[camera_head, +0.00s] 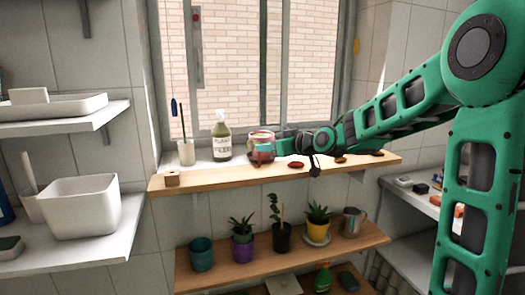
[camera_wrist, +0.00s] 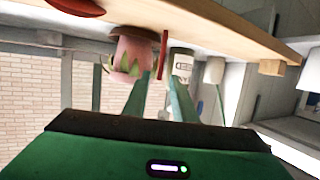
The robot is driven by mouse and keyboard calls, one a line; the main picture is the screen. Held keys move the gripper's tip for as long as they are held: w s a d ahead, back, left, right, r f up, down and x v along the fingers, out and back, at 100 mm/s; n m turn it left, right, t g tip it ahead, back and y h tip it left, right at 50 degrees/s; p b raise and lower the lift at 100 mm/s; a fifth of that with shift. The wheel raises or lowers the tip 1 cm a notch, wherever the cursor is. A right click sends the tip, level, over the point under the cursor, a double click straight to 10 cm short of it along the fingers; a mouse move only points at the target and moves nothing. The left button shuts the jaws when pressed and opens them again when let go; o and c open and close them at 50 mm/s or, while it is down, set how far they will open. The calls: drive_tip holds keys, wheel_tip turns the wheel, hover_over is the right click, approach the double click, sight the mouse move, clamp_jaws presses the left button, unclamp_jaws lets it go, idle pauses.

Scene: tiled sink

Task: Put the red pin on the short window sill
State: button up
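The wrist view is upside down. In it, a thin red upright bar, which looks like the red pin (camera_wrist: 164,52), stands on the wooden sill (camera_wrist: 225,22). My gripper (camera_wrist: 160,80) is open, its two green fingers apart and pointing at the pin, which shows in line with the gap. I cannot tell whether the fingertips reach around it. In the head view my gripper (camera_head: 284,145) is low over the wooden sill (camera_head: 225,180), just right of a pinkish pot (camera_head: 262,146). I cannot make out the pin clearly there.
The pinkish pot with leaf pattern (camera_wrist: 132,55) is close beside the fingers. A spray bottle (camera_head: 221,138) and a white cup (camera_head: 186,152) stand left of it. A wooden block (camera_head: 172,179) is at the sill's left end. A red oval thing (camera_head: 296,164) lies on the sill. Potted plants (camera_head: 282,237) stand below.

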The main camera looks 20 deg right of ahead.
drive_tip(key=v, duration=1)
drive_tip(key=s+d+f+m+g+h, duration=0.2)
drive_tip(key=s+d+f+g+h, duration=0.15)
drive_tip(key=s+f, duration=0.4)
drive_tip(key=s+d+f+m+g+h, duration=0.2)
drive_tip(key=s+d+f+g, duration=0.15)
drive_tip(key=s+f, duration=0.35)
drive_tip(key=s+d+f+m+g, duration=0.2)
drive_tip(key=s+m+g, duration=0.1)
drive_tip(key=s, duration=1)
drive_tip(key=s+d+f+m+g, duration=0.2)
drive_tip(key=s+f+m+g, duration=0.1)
drive_tip(key=s, duration=1)
drive_tip(key=shift+m+g, duration=0.3)
drive_tip(key=shift+m, duration=0.1)
drive_tip(key=shift+w, duration=0.1)
drive_tip(key=shift+w+f, duration=0.25)
drive_tip(key=shift+w, duration=0.35)
